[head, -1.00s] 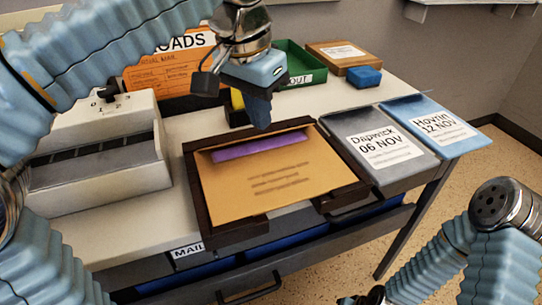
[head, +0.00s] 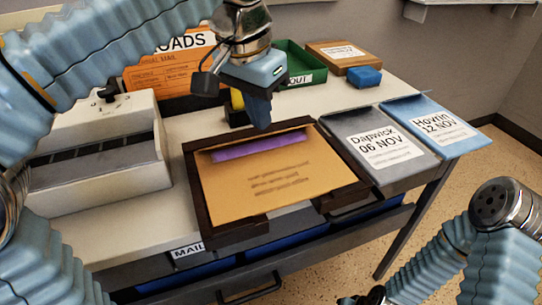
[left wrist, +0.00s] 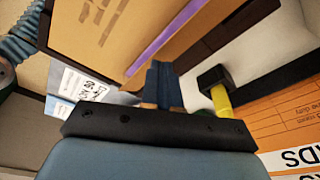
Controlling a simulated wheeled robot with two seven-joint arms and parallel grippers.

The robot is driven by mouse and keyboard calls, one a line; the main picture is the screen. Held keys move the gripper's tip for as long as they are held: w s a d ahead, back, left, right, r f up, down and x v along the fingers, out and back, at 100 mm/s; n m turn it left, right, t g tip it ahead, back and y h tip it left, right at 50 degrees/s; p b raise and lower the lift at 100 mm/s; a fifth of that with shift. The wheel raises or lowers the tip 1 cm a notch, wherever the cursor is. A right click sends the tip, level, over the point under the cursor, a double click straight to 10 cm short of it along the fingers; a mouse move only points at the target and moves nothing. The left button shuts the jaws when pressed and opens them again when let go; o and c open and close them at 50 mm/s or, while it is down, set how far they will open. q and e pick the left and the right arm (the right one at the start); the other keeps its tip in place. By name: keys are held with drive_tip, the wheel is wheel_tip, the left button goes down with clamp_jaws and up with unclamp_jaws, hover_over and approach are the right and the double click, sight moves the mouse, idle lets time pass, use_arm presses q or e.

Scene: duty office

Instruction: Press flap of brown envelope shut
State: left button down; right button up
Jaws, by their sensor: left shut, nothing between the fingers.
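The brown envelope (head: 265,184) lies face up in a dark wooden tray (head: 196,196) on the table. A purple strip (head: 260,147) shows along its far edge, with a narrow band of the flap beyond it. My left gripper (head: 260,118) is shut and empty, pointing down just above the far edge of the tray. In the left wrist view the fingers (left wrist: 163,88) are together beside the envelope (left wrist: 150,35) and its purple strip (left wrist: 160,42); I cannot tell if they touch it. My right gripper is not clearly in view; only part of my right arm shows at lower right.
A grey-white machine (head: 97,160) with a dial stands left. An orange sign (head: 165,68), a green OUT tray (head: 300,60) and a blue block (head: 364,77) are behind. Folders marked Dapwick (head: 385,165) and Hoyrin (head: 437,128) lie right. A yellow-handled tool (left wrist: 222,100) is near my left fingers.

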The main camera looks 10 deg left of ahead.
use_arm(q)
drive_tip(key=shift+f, duration=0.15)
drive_tip(key=shift+f+b, duration=1.45)
drive_tip(key=shift+f, duration=0.35)
idle(0.6)
drive_tip(key=shift+r+p, duration=0.9)
drive_tip(key=shift+p, duration=0.05)
wheel_tip(320, 180, up, 4)
drive_tip(key=p, duration=0.4)
drive_tip(key=shift+r, duration=0.25)
wheel_tip(320, 180, up, 3)
drive_tip(key=p, duration=0.3)
drive_tip(key=shift+f, duration=0.1)
